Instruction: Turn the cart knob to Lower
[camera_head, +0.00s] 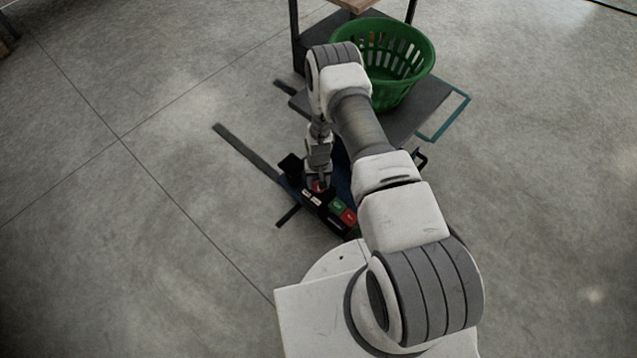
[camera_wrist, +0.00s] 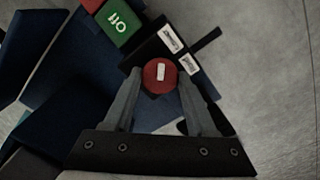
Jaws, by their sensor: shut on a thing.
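The cart knob (camera_wrist: 160,80) is a round red knob with a white mark on top, in the middle of the wrist view. My gripper (camera_wrist: 160,92) has its two grey fingers on either side of the knob and is shut on it. Two white labels (camera_wrist: 169,37) sit on the black panel beyond the knob; their words are too small to read surely. Green and red buttons (camera_wrist: 113,22) are at the upper left, the green one marked "ON" upside down. In the head view my gripper (camera_head: 318,183) points down at the cart's control panel (camera_head: 337,221), and the knob is partly hidden.
A green basket (camera_head: 400,62) stands on a dark shelf (camera_head: 420,112) behind the panel, close to my arm. A teal frame (camera_head: 448,117) sticks out to the right. A dark flat bar (camera_head: 245,150) runs along the floor at left. Open grey floor lies on both sides.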

